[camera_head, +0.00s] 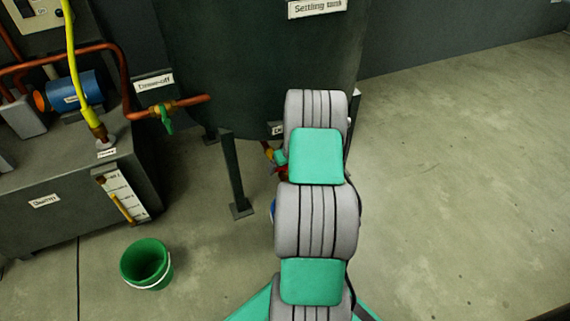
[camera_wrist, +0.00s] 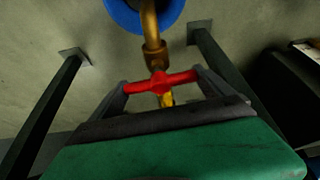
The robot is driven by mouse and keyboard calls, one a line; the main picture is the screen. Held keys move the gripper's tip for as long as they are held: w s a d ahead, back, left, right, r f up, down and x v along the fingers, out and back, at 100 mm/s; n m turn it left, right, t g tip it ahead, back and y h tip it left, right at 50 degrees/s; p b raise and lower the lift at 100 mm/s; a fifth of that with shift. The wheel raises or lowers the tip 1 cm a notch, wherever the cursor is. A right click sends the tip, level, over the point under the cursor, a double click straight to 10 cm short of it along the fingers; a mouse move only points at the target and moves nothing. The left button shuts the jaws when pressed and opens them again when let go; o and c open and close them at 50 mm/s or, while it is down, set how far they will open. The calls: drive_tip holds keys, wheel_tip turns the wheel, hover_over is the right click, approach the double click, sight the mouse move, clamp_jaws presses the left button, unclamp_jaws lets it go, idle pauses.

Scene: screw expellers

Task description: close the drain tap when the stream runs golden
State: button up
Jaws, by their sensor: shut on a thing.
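The drain tap has a red cross-handle (camera_wrist: 182,77) and a brass spout (camera_wrist: 153,45). My gripper (camera_wrist: 161,83) is shut on the red handle, with one dark finger at each end of it. The spout reaches over a blue bucket (camera_wrist: 122,12), which is cut off by the top of the wrist view. No stream can be made out, so its colour cannot be told. In the head view my arm covers most of the tap; a bit of red handle (camera_head: 281,170) and the blue bucket's edge (camera_head: 273,212) show beside it.
The dark settling tank (camera_head: 255,60) stands behind on legs (camera_head: 234,175). At left are a second tap with a green handle (camera_head: 167,122), a grey box tank (camera_head: 60,215) with a gauge (camera_head: 122,195), and a green bucket (camera_head: 146,264). The floor at right is clear.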

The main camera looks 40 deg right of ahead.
drive_tip(key=shift+s+m, duration=0.1)
drive_tip(key=shift+m, duration=0.3)
drive_tip(key=o, duration=1.1)
drive_tip(key=shift+r, duration=0.1)
drive_tip(key=p+v, duration=0.3)
drive_tip(key=v, duration=0.4)
drive_tip(key=shift+a+r, duration=0.15)
drive_tip(key=shift+r, duration=0.05)
drive_tip(key=shift+s, duration=0.15)
